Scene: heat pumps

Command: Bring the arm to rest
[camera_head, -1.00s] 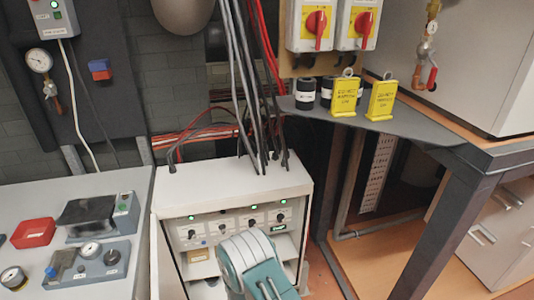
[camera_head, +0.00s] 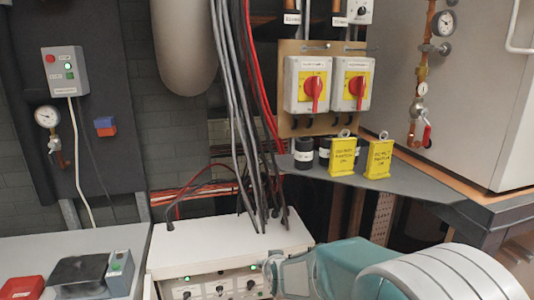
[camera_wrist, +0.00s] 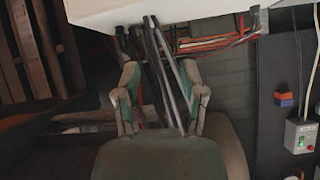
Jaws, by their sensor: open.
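My gripper (camera_wrist: 163,108) shows in the wrist view with its two fingers spread apart and nothing held between them. Beyond the fingers are dark cables (camera_wrist: 178,75) and a grey brick wall, seen upside down. I cannot tell how far the fingers are from the cables. In the head view my arm (camera_head: 345,268) reaches across the lower right, in front of the white cabinet (camera_head: 225,240).
Two red-and-yellow rotary switches (camera_head: 314,92) (camera_head: 353,90) are on a board above a grey shelf (camera_head: 420,187). Yellow tags (camera_head: 342,157) (camera_head: 379,158) stand on the shelf. A grey control box (camera_head: 65,71) hangs at left. A bench with instruments (camera_head: 95,270) is at lower left.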

